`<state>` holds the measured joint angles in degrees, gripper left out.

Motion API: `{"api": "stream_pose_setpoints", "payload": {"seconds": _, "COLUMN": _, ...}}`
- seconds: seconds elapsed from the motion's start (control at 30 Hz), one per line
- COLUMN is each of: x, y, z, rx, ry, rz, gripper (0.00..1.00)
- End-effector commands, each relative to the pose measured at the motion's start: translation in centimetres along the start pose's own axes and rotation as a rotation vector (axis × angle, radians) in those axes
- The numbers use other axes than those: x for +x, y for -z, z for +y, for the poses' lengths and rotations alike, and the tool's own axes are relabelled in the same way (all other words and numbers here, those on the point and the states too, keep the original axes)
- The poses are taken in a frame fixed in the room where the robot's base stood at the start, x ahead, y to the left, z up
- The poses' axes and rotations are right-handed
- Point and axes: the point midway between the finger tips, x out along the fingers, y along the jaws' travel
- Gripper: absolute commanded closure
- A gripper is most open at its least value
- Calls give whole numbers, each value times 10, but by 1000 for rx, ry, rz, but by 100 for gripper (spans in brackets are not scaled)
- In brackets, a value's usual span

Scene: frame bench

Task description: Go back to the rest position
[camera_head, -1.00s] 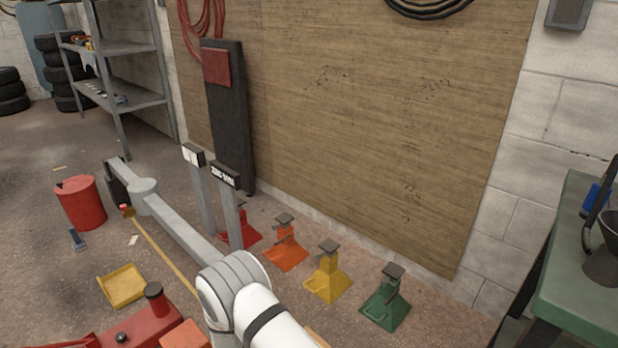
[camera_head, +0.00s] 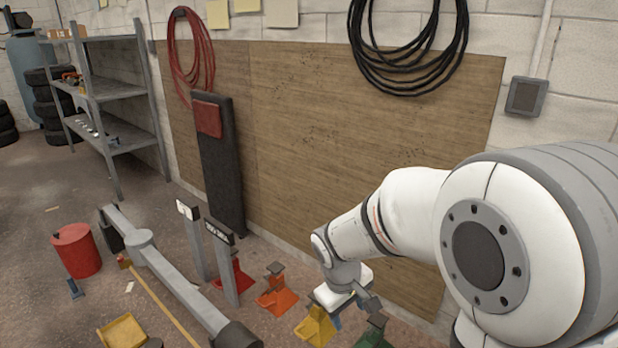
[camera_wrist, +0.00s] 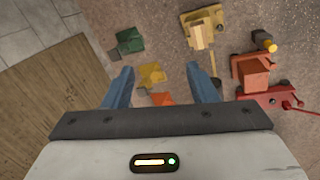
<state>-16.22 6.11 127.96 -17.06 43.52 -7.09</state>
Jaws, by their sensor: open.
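My gripper (camera_wrist: 160,82) is open in the wrist view, its two blue fingers spread wide with nothing between them that it holds. It points down at the floor from above the jack stands. In the head view my gripper (camera_head: 345,308) hangs at the end of my white arm, in front of the wooden panel, and partly covers the yellow stand (camera_head: 314,328) and green stand (camera_head: 374,335). The stands look well below the fingers in the wrist view, apart from them.
A red stand (camera_head: 233,274) and an orange stand (camera_head: 277,294) stand left of the gripper. A grey beam (camera_head: 165,265) with posts lies further left, near a red drum (camera_head: 76,250). The wooden panel (camera_head: 300,140) and wall rise close behind. Shelving (camera_head: 112,92) stands back left.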

Motion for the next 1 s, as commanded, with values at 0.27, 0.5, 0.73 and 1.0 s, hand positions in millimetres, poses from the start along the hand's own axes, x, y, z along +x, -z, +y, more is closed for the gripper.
{"api": "stream_pose_setpoints", "payload": {"seconds": 0.27, "x": -126, "y": -90, "z": 25, "rx": 363, "ry": 67, "rz": 81, "gripper": 48}}
{"api": "stream_pose_setpoints", "payload": {"seconds": 0.5, "x": -179, "y": -141, "z": 20, "rx": 577, "ry": 120, "rz": 138, "gripper": 48}}
{"api": "stream_pose_setpoints", "payload": {"seconds": 0.73, "x": -188, "y": -154, "z": 16, "rx": 634, "ry": 137, "rz": 153, "gripper": 48}}
{"api": "stream_pose_setpoints", "payload": {"seconds": 1.0, "x": -188, "y": -154, "z": 16, "rx": 634, "ry": 137, "rz": 153, "gripper": 48}}
